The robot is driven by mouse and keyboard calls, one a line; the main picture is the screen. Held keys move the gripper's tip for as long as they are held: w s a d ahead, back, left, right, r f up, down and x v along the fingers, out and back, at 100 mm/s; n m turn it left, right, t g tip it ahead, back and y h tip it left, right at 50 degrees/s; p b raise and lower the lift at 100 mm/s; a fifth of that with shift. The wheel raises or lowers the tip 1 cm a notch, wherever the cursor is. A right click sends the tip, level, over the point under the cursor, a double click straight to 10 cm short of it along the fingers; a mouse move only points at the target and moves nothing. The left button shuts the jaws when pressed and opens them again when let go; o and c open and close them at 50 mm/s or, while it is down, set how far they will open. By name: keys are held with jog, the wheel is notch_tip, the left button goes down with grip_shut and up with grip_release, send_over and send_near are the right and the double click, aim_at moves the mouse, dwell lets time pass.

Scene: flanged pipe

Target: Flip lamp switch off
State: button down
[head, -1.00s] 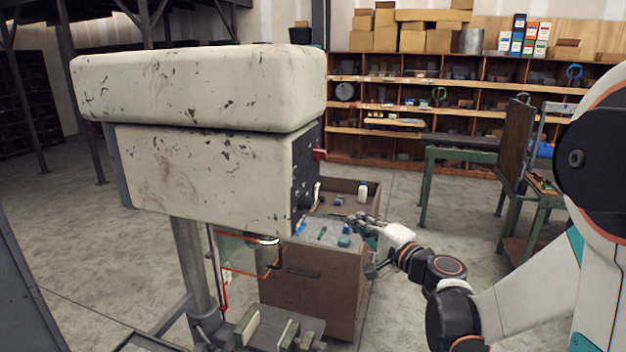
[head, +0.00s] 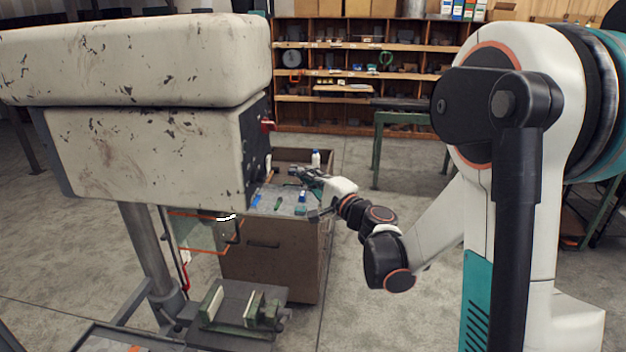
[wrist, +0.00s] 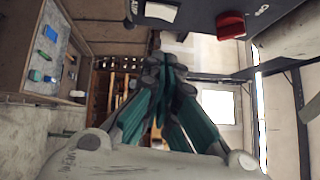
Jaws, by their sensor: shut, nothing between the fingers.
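A worn cream machine head (head: 150,150) stands at the left of the head view, with a dark control panel (head: 256,150) on its right-hand face. The panel also shows at the top of the wrist view (wrist: 195,18), with a white switch (wrist: 160,12) and a red switch or knob (wrist: 231,25); I cannot tell which works the lamp. A bright white strip, perhaps the lit lamp (head: 226,217), shows below the head. My gripper (wrist: 165,65) is shut and empty, its tips just below the white switch in the picture, apparently apart from it. In the head view it is small, right of the panel.
A brown cabinet (head: 270,265) with small items on top stands behind the machine. A vise (head: 240,308) sits low in front, near an orange-edged clear guard (head: 200,235). Shelves (head: 350,110) line the back. Open floor (head: 370,330) lies right of the cabinet.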

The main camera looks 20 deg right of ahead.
aim_at(269, 164)
jog(key=w+a, duration=0.4)
jog(key=w, duration=0.3)
jog(key=shift+a+r, duration=0.35)
jog(key=shift+r, duration=0.1)
jog(key=shift+a+r, duration=0.2)
jog(key=shift+a, duration=0.05)
